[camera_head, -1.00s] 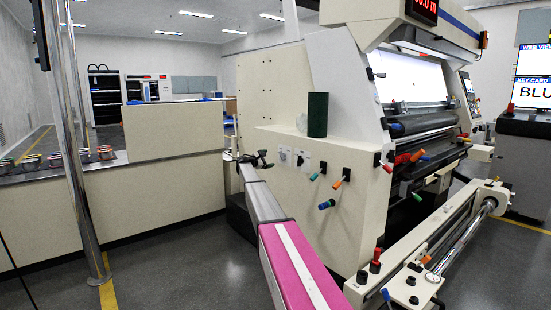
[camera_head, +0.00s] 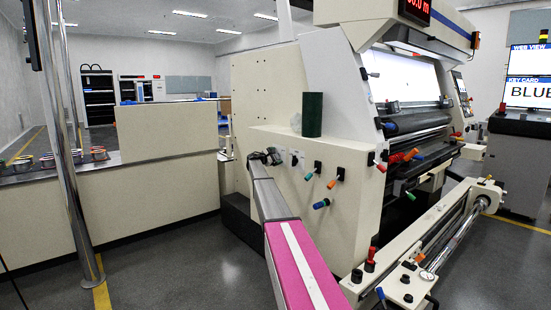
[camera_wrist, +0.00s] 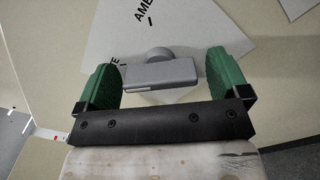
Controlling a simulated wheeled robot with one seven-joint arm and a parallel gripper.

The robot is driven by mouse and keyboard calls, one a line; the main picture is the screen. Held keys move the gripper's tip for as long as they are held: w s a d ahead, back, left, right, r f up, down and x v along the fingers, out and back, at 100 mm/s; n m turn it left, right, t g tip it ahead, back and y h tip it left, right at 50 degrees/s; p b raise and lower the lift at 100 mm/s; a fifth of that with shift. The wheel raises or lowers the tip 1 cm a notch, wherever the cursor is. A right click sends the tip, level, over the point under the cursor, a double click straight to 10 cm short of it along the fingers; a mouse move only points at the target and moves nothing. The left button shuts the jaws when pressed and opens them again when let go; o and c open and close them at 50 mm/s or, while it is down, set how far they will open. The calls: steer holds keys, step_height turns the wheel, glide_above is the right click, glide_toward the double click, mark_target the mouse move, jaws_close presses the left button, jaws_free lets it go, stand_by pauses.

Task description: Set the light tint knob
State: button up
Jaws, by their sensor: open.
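The tint knob (camera_wrist: 160,76) is a grey bar handle with a round hub, on a pale dial plate (camera_wrist: 200,32) with black tick marks and lettering that reads "AME", cut off. In the wrist view it lies between the two green finger pads of my gripper (camera_wrist: 165,80), which stand apart on either side. I cannot tell whether either pad touches it. In the head view my gripper (camera_head: 265,157) is small and dark at the cream machine's side panel (camera_head: 275,142), and it hides the knob there.
Several coloured levers (camera_head: 322,203) stick out of the panel right of my gripper. A dark green cylinder (camera_head: 313,114) stands on the ledge above. A screen (camera_head: 529,75) at right reads "KEY CARD" and "BLUE", cut off. A chrome post (camera_head: 68,150) stands at left.

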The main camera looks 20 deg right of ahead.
steer(key=shift+c, duration=0.3)
steer(key=c, duration=0.9)
steer(key=shift+m, duration=0.4)
steer(key=m, duration=0.3)
steer(key=shift+m, duration=0.4)
steer(key=m, duration=0.4)
steer(key=shift+m, duration=0.3)
steer(key=m, duration=0.4)
steer(key=shift+r, duration=0.1)
steer(key=m, duration=0.4)
steer(key=shift+m, duration=0.3)
